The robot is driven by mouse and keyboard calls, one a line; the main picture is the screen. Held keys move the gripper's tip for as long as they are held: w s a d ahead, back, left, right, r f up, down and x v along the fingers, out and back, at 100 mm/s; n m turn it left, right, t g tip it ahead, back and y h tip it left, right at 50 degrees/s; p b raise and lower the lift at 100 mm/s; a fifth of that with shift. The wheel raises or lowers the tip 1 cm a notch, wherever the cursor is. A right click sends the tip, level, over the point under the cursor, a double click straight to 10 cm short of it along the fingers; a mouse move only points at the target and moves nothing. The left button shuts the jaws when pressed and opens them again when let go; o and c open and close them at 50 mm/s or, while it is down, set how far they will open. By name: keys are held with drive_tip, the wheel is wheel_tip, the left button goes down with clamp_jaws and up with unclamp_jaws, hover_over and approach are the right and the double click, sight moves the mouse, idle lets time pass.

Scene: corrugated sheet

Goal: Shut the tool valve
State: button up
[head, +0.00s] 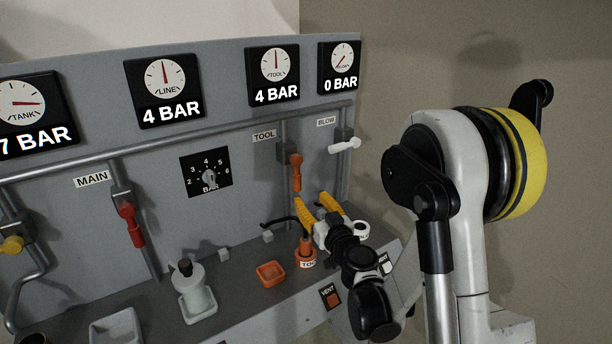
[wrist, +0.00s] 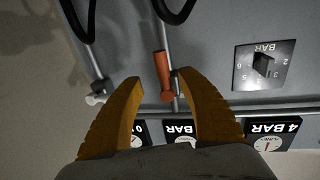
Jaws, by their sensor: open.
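The tool valve's orange handle (head: 296,172) hangs down along its vertical pipe under the TOOL label (head: 264,135). The TOOL gauge (head: 273,75) reads 4 BAR. My gripper (head: 312,199) is open, its two yellow fingers apart, just below and in front of the handle in the head view. In the wrist view, which is upside down, the orange handle (wrist: 163,72) shows beyond and between the fingertips (wrist: 160,79), nearer the right finger. Nothing is held. I cannot tell the exact gap to the handle.
Right of it is the white blow valve handle (head: 345,145), with its gauge (head: 340,67) at 0 BAR. The red main valve handle (head: 131,222) is at left. An orange tool coupling (head: 305,250) with a black hose and an orange tray (head: 270,273) sit below on the ledge.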

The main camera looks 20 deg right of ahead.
sight(299, 185)
drive_tip(key=w, duration=0.3)
drive_tip(key=w+a+b, duration=0.1)
drive_tip(key=w, duration=0.6)
drive_tip(key=shift+w+a+b, duration=0.1)
drive_tip(key=shift+a+b, duration=0.2)
drive_tip(key=shift+b, duration=0.1)
clamp_jaws()
